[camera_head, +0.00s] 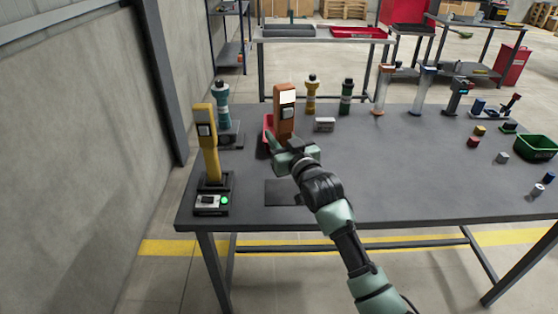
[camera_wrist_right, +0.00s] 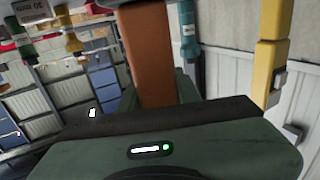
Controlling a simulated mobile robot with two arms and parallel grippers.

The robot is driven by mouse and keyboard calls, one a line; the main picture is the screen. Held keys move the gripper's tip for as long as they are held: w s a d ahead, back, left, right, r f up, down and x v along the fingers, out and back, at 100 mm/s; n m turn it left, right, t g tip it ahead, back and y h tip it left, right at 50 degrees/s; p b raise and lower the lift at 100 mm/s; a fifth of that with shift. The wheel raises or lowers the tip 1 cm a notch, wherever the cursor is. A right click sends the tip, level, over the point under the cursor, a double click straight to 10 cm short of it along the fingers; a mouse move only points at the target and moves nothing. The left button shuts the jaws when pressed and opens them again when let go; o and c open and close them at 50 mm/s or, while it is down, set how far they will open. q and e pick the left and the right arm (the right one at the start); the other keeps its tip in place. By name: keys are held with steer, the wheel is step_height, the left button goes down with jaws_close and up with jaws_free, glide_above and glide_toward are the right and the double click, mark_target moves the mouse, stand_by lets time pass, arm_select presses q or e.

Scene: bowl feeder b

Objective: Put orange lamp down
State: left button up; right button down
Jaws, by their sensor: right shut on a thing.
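The orange lamp (camera_head: 284,125) stands upright in my right gripper (camera_head: 287,146), over the left-middle part of the grey table (camera_head: 350,180). It has a white panel near its top. My right gripper is shut on its lower part. In the right wrist view the lamp's orange body (camera_wrist_right: 150,55) rises from between the jaws. The lamp's foot is hidden by the gripper, so I cannot tell whether it touches the table. A dark square pad (camera_head: 283,192) lies on the table in front of the gripper. My left gripper is not in view.
A yellow lamp (camera_head: 208,150) stands on a dark base at the left. A red bin (camera_head: 268,128) is close behind the gripper. Several lamps or tools, including a teal one (camera_head: 222,102), line the back. A green bin (camera_head: 535,146) and small cylinders are at the right. The middle front is clear.

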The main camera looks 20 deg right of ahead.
step_height(320, 180, down, 7)
steer(key=shift+f, duration=0.15)
steer(key=shift+f, duration=0.1)
stand_by(0.3)
steer(key=c, duration=1)
jaws_free()
steer(key=s, duration=0.4)
steer(key=s+d, duration=0.1)
steer(key=s, duration=0.7)
steer(key=shift+d, duration=0.2)
